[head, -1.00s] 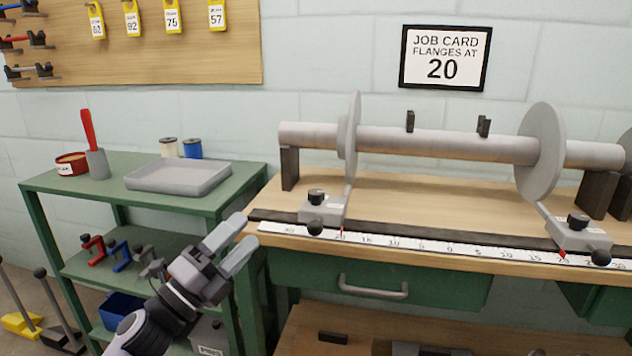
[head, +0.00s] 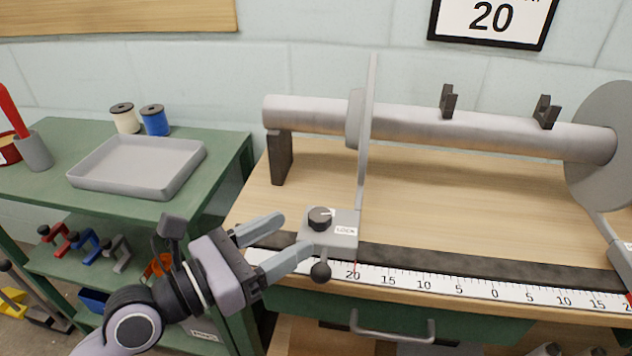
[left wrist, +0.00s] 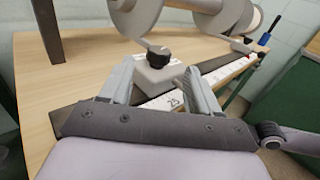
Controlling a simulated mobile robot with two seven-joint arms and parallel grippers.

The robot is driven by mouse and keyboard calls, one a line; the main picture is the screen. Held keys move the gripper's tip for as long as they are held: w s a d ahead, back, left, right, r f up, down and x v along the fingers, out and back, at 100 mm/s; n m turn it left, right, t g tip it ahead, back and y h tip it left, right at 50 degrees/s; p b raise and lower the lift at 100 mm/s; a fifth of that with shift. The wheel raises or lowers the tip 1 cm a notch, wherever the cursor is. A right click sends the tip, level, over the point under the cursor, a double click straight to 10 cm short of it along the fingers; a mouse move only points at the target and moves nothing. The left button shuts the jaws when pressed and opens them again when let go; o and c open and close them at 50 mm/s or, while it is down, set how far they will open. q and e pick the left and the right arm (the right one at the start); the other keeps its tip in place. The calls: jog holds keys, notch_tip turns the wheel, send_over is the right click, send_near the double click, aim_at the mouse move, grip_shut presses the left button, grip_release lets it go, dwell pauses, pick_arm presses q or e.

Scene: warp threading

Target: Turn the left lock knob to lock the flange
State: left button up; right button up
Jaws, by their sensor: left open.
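The left lock knob (head: 320,218) is a black round knob with a white mark, on top of the grey block (head: 345,236) labelled LOCK. It also shows in the left wrist view (left wrist: 158,57), ahead of the fingers. The block stands at the ruler's 20 mark and carries the left flange (head: 368,130), seen nearly edge-on. A black ball handle (head: 321,271) sticks out of the block's front. My left gripper (head: 290,238) is open, its two fingers pointing at the block from the left, with nothing seen between them. My right gripper is not in view.
A ruler strip (head: 440,286) runs along the bench's front edge, with a drawer handle (head: 392,330) below. The roller (head: 430,128) lies behind, with the right flange (head: 603,145) at right. A green shelf with a grey tray (head: 140,168) stands left.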

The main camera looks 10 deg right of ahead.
aim_at(310, 221)
pick_arm(q)
jog(key=shift+w+d, duration=0.15)
jog(key=shift+w, duration=0.05)
jog(key=shift+x, duration=3.4)
jog(key=shift+r, duration=0.1)
